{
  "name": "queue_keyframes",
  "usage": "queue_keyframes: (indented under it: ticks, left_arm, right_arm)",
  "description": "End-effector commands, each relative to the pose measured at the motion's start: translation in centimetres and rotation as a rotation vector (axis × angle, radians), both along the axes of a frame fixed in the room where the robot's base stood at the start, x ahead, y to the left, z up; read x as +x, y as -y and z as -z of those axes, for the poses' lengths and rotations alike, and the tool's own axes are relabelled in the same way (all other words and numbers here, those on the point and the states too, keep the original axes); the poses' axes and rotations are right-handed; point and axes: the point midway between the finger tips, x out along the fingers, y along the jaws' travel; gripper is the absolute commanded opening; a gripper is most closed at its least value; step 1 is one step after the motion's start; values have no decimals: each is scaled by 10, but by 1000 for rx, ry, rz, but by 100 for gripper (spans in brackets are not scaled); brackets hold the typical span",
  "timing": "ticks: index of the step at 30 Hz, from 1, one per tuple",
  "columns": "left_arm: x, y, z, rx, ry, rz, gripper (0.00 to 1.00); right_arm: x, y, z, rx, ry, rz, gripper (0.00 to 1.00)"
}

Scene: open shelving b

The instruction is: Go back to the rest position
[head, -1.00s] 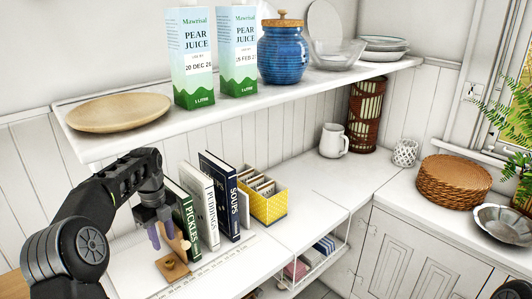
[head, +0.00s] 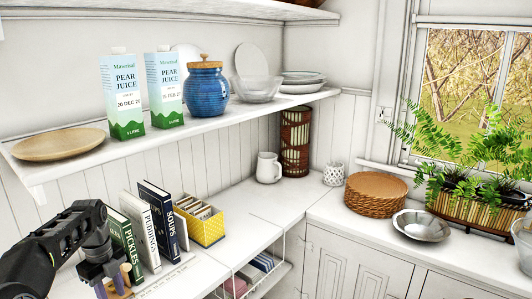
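My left gripper (head: 113,284) is at the lower left, pointing down, with its purple-grey fingers apart. A small wooden piece (head: 119,281), partly hidden and cut by the bottom edge, shows between and behind the fingers, beside the green PICKLES book (head: 124,246). I cannot tell whether the fingers touch it. The PUDDINGS book (head: 143,232) and the dark SOUPS book (head: 160,222) stand upright to its right. My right gripper is out of view.
A yellow box of packets (head: 203,228) stands beside the books. The upper shelf (head: 90,166) holds a wooden plate (head: 58,144), two juice cartons (head: 122,95), a blue jar (head: 206,88) and bowls. The counter holds a jug (head: 269,167), woven mats (head: 376,191) and a metal bowl (head: 422,225).

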Motion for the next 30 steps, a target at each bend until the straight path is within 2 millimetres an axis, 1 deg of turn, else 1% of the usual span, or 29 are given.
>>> queue_keyframes:
  ticks: [8,11,14,17,20,23,24,26,27,29,30]
  left_arm:
    - [8,29,35,-33,11,-84,35]
    - [10,43,52,-52,16,-129,35]
    - [11,63,74,-76,17,-188,35]
    - [11,88,100,-108,19,-267,35]
    - [6,119,131,-148,14,-369,35]
    - [-7,160,168,-199,-4,-509,35]
    - [-17,180,186,-223,-17,-584,35]
    - [-36,214,214,-262,-47,-718,35]
    - [-53,237,232,-286,-71,-822,35]
    - [-82,270,256,-316,-114,-989,35]
    - [-104,289,271,-330,-145,-1106,35]
  right_arm:
    - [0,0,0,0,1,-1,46]
    - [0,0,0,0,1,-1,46]
    - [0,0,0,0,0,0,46]
    - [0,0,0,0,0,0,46]
    - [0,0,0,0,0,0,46]
    - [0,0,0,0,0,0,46]
    - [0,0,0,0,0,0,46]
    - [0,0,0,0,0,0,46]
    - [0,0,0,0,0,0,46]
    - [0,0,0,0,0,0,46]
    - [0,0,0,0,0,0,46]
